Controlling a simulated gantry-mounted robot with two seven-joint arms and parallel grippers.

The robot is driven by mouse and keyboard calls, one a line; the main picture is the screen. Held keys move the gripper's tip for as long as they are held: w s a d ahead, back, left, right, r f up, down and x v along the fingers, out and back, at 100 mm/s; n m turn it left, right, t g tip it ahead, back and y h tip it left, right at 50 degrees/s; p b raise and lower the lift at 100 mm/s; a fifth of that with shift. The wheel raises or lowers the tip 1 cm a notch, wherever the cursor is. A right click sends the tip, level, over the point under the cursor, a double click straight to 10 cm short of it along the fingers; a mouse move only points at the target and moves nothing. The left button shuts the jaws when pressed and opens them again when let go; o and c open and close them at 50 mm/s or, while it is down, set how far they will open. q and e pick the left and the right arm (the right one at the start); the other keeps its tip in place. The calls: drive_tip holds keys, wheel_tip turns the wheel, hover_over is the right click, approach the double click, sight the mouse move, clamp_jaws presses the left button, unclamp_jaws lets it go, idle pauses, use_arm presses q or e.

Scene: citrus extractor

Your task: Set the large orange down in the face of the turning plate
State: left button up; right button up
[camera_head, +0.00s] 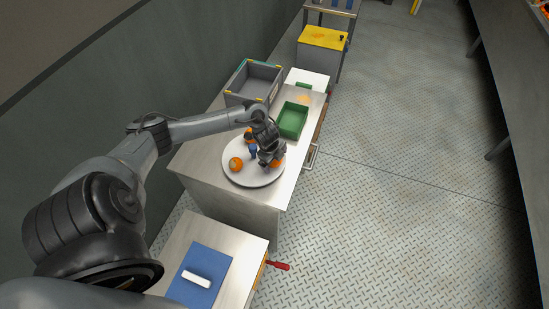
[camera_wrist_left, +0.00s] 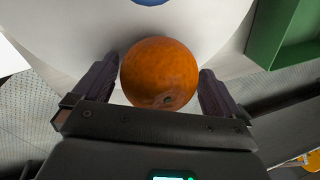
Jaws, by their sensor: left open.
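The turning plate (camera_head: 240,178) is a round white disc on the metal table, and part of it also shows in the wrist view (camera_wrist_left: 60,30). An orange (camera_wrist_left: 160,75) sits between the parted fingers of my left gripper (camera_wrist_left: 158,66), near the plate's edge, with a gap visible on each side. In the head view my left gripper (camera_head: 270,157) is over the right part of the plate and partly hides this orange (camera_head: 278,164). Another orange (camera_head: 236,164) lies on the plate's left side. My right gripper is not seen.
A small blue post (camera_head: 250,145) with an orange-coloured top stands on the plate. A green tray (camera_head: 292,120), a grey bin (camera_head: 254,82) and a white box (camera_head: 308,78) are behind it. A blue mat (camera_head: 200,272) with a white block lies on the nearer table.

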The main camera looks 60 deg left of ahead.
use_arm(q)
drive_tip(key=p+v, duration=0.2)
drive_tip(key=v, duration=0.8)
drive_tip(key=shift+r, duration=0.35)
drive_tip(key=w+d+f+t+h, duration=0.15)
drive_tip(key=d+f, duration=0.25)
drive_tip(key=d, duration=0.9)
drive_tip(key=s+d+r+n+t, duration=0.1)
drive_tip(key=s+d+n, duration=0.2)
drive_tip(key=d, duration=0.4)
drive_tip(key=s+d+r+n+t, duration=0.2)
drive_tip(key=s+d+n, duration=0.1)
drive_tip(key=d, duration=0.3)
drive_tip(key=s+r+n+g+p, duration=0.1)
drive_tip(key=s+r+n+g, duration=0.4)
drive_tip(key=s, duration=0.4)
wheel_tip(320, 180, up, 18)
drive_tip(key=n+t+p, duration=0.1)
drive_tip(key=p, duration=1.8)
drive_tip(key=shift+d+t+p, duration=0.35)
drive_tip(key=shift+d, duration=0.1)
drive_tip(key=shift+y, duration=0.25)
